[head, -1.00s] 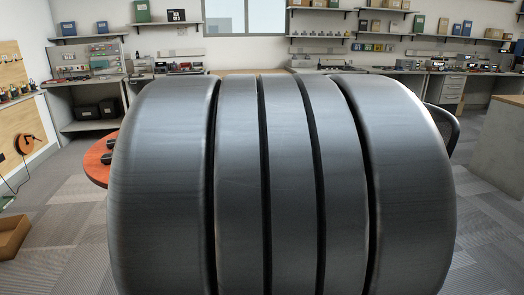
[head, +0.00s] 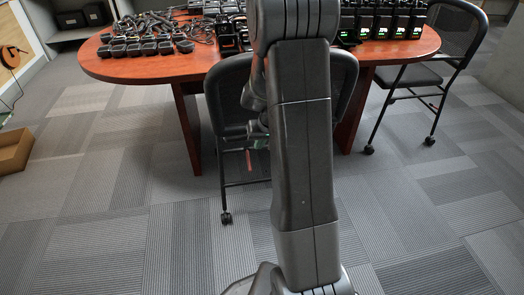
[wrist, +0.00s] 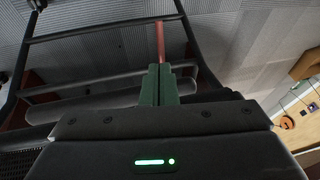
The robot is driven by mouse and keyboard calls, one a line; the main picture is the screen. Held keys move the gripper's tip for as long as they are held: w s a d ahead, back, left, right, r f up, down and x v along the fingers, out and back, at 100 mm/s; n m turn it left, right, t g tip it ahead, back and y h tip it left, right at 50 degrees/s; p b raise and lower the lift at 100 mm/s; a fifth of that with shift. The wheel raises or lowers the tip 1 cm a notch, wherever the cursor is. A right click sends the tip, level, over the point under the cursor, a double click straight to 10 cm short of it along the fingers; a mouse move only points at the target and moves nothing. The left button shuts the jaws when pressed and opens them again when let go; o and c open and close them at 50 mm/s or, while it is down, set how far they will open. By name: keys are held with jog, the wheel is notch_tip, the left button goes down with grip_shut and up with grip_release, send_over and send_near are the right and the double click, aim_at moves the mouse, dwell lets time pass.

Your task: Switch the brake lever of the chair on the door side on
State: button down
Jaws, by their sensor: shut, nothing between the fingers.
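A dark folding chair (head: 218,92) on casters stands at the near side of the table, partly hidden by my arm. A red lever (head: 249,163) shows low on this chair, and it also appears in the wrist view (wrist: 160,38). My gripper (wrist: 159,68) has green fingers pressed together and empty. The red lever is just beyond their tips, in line with them; I cannot tell if they touch. A second dark chair (head: 455,45) stands at the table's right end; no lever on it is clear. No door is in view.
The oval reddish table (head: 105,67) holds many radios (head: 395,20) and dark accessories. A cardboard box (head: 14,150) lies on the floor at the left. Carpet is clear in front of the chair. In the wrist view, dark chair tubes (wrist: 100,33) cross around the fingers.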

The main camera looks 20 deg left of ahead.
aim_at(249, 163)
jog(key=b+x, duration=0.4)
jog(key=x, duration=0.8)
jog(key=shift+f, duration=0.25)
jog(key=shift+a, duration=0.15)
